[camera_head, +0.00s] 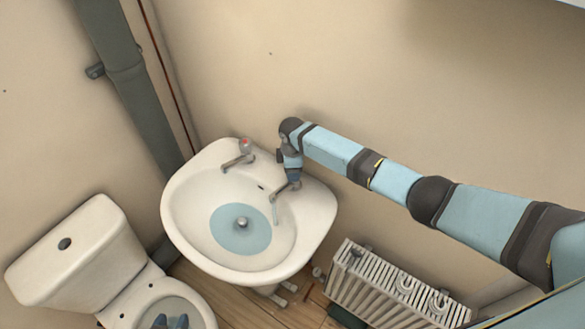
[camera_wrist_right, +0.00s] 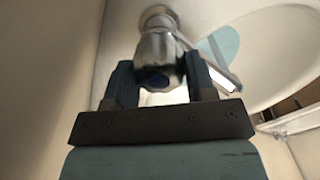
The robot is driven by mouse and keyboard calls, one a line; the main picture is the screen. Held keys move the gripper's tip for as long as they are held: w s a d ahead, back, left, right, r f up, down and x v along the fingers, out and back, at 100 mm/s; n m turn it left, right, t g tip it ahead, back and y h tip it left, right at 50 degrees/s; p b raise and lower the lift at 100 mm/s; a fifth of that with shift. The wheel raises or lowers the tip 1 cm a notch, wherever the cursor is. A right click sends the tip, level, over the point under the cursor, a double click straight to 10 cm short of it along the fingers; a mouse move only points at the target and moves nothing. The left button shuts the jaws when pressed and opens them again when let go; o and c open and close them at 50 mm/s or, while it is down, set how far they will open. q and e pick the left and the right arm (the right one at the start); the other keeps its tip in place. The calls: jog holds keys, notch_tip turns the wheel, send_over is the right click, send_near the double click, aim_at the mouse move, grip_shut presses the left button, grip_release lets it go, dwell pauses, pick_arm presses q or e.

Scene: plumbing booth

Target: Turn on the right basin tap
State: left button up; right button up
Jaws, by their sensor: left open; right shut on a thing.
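The right basin tap (camera_head: 284,190) is chrome, on the right back of the white basin (camera_head: 320,222). My right gripper (camera_head: 291,172) comes down on it from above. In the right wrist view, my right gripper (camera_wrist_right: 160,88) has a finger on each side of the tap's rounded handle (camera_wrist_right: 158,58) and is shut on it; the spout (camera_wrist_right: 210,62) slants away. A thin pale-blue streak (camera_head: 275,212) hangs below the spout. Pale-blue water (camera_head: 228,240) lies around the drain.
The left basin tap (camera_head: 238,158), with a red mark on top, stands on the left back of the basin. A toilet (camera_head: 88,250) stands at lower left, a white radiator (camera_head: 385,290) at lower right. A grey pipe (camera_head: 135,85) runs down the wall.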

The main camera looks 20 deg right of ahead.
pick_arm(q)
jog(key=shift+w+r, duration=0.1)
jog(key=shift+w, duration=0.1)
pick_arm(e)
jog(key=o, duration=0.9)
pick_arm(q)
jog(key=shift+w+r, duration=0.15)
jog(key=shift+w, duration=0.15)
jog(key=shift+s, duration=0.15)
pick_arm(e)
jog(key=shift+r, duration=0.1)
jog(key=shift+r, duration=0.3)
pick_arm(q)
jog(key=shift+d+f+b, duration=0.1)
jog(key=shift+f+b, duration=0.65)
jog(key=shift+b, duration=0.05)
pick_arm(e)
notch_tip(320, 180, up, 13)
pick_arm(q)
jog(key=shift+f, duration=0.1)
